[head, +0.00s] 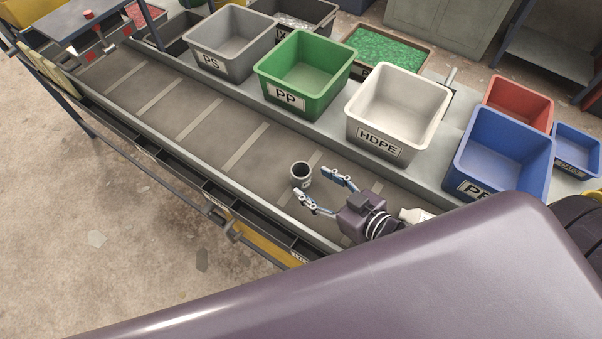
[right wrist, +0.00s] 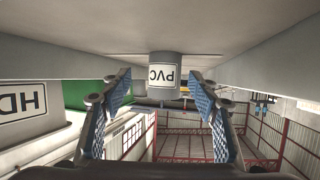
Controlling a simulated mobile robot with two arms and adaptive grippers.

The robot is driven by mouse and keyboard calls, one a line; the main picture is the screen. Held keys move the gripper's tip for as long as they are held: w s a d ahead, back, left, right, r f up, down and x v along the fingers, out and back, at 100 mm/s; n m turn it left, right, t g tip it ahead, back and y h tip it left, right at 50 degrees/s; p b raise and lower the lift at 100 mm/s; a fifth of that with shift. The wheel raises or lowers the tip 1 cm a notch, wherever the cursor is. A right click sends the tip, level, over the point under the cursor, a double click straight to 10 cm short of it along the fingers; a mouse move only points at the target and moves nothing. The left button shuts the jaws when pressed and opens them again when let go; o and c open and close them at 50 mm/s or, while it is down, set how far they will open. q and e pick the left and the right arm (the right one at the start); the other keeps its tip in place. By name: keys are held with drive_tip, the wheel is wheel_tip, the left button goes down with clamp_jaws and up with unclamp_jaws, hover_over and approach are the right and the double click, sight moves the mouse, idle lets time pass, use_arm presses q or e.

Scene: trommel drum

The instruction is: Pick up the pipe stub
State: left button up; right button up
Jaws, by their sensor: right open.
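The pipe stub (head: 302,181) is a short grey cylinder with an open dark top and a white label. It stands upright on the conveyor belt (head: 197,122). My right gripper (head: 311,186) is open, low over the belt, with its fingertips just short of the stub and spread to either side of it. In the right wrist view, which is upside down, the stub (right wrist: 164,88) shows its PVC label between the two blue-padded fingers (right wrist: 160,84). I see no contact between fingers and stub. My left gripper is not in view.
Bins line the belt's far side: grey PS (head: 231,55), green PP (head: 305,85), white HDPE (head: 398,123) and blue (head: 504,154). A white object (head: 414,215) lies by my right wrist. The belt left of the stub is clear.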

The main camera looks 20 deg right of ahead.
sight(308, 182)
drive_tip(key=shift+w+a, duration=0.2)
drive_tip(key=p+x, duration=0.1)
drive_tip(key=x, duration=0.4)
drive_tip(key=shift+s+a+f+p, duration=0.1)
drive_tip(key=shift+s+a+p, duration=0.15)
drive_tip(key=shift+p, duration=0.1)
drive_tip(key=c, duration=1.2)
